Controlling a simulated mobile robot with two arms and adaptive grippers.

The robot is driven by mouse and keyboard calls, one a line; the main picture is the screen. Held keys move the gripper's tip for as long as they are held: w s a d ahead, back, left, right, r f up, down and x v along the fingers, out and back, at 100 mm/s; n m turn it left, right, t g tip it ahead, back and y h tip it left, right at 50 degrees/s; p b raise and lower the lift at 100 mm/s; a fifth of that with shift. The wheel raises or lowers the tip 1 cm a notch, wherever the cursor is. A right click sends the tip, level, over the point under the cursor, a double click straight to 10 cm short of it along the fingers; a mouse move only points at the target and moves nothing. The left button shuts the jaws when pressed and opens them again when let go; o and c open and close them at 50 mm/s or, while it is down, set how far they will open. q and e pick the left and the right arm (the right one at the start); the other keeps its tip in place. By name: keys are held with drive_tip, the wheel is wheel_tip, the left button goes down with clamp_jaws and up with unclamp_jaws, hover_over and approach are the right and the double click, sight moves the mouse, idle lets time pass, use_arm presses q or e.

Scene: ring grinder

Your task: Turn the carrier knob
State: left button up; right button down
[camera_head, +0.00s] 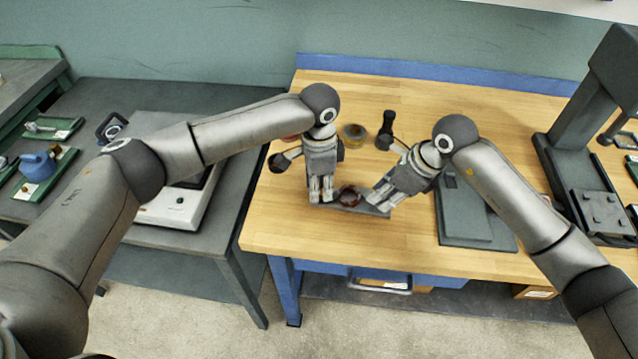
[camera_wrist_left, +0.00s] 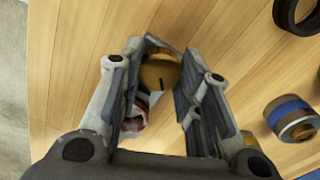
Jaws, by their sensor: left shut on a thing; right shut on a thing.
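The carrier (camera_head: 372,211) is a flat grey piece near the front of the wooden bench, with a dark red-brown ring (camera_head: 348,196) at its middle. My left gripper (camera_head: 321,200) points down at its left end. In the left wrist view, the carrier knob (camera_wrist_left: 160,72), round and brass-coloured with a dark mark, sits between the left fingers (camera_wrist_left: 160,75), which are shut on it. A reddish part (camera_wrist_left: 135,120) shows lower between them. My right gripper (camera_head: 377,205) reaches in tilted and is shut on the carrier's right end. The exact grip there is hidden by its fingers.
A grey block (camera_head: 475,215) lies right of the right gripper, with a tall dark machine (camera_head: 590,150) beyond. The bench's front strip is clear.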

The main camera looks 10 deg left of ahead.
use_arm(q)
drive_tip(key=shift+m, duration=0.5)
drive_tip(key=m, duration=0.2)
drive_tip(key=shift+m, duration=2.2)
drive_tip(key=o, duration=1.1)
drive_tip(key=shift+c, duration=0.2)
drive_tip(key=shift+r, duration=0.1)
wheel_tip(320, 180, up, 12)
